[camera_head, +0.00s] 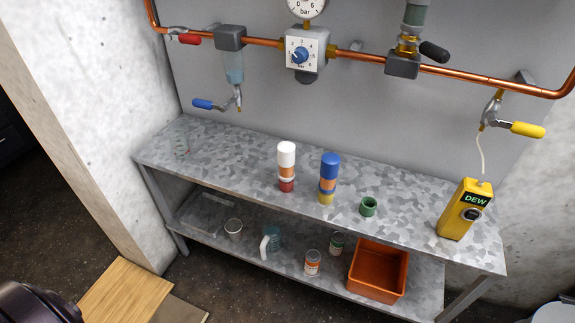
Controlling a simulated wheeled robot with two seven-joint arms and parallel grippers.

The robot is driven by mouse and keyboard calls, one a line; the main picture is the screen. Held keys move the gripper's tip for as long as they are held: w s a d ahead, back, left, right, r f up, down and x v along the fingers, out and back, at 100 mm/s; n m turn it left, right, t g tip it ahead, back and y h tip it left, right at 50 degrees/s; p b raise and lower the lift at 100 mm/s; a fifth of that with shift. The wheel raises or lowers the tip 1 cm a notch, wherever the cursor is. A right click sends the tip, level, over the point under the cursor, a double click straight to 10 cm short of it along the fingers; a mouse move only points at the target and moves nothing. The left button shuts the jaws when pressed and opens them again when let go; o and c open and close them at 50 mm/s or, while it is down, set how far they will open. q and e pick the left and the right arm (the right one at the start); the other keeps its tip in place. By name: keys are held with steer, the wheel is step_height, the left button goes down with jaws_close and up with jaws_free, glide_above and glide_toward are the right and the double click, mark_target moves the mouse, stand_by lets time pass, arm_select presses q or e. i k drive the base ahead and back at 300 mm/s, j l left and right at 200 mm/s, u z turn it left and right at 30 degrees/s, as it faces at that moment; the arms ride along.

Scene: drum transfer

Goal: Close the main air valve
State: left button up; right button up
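Several lever valves sit on the copper air line (470,76) on the back wall. No label shows which one is the main air valve. A red-handled valve (188,38) is at the upper left, its lever lying roughly along the pipe. A blue-handled valve (204,104) hangs below the filter bowl (234,68). A black-handled valve (434,51) is at the upper right, its handle angled to the right. A yellow-handled valve (526,130) is at the far right. Neither gripper's fingers show, and no gripper touches a valve.
A metal bench (240,150) stands below the pipe. On it are a white-topped can (286,158), a blue-topped can (329,172), a green ring (369,206) and a yellow DEW meter (462,215). An orange bin (378,270) is on the lower shelf. Wall space around the valves is clear.

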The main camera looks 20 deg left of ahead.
mark_target(193, 40)
steer(key=u, duration=1.3)
steer(key=i+j+z, duration=0.1)
steer(key=i+j, duration=0.45)
steer(key=j, duration=0.1)
